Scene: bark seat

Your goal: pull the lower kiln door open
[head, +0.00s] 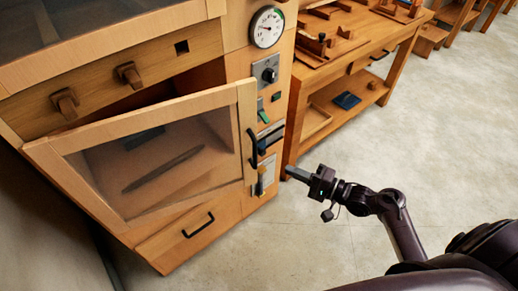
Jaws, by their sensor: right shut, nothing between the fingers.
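The lower kiln door (235,107) is a pale wooden frame with a dark glass pane. It stands ajar, and the dark kiln interior shows above its top edge. A black upright handle (253,148) is on the door's right side. My right gripper (298,174) is shut and empty, in front of the kiln to the right of the door and its handle. It is apart from both, with its fingers pointing left. My left gripper is out of view.
The kiln's right panel carries a round gauge (267,27) and a knob (268,70). A drawer handle (198,225) sits below the door. A wooden workbench (372,50) stands to the right. The floor (440,140) in front is clear.

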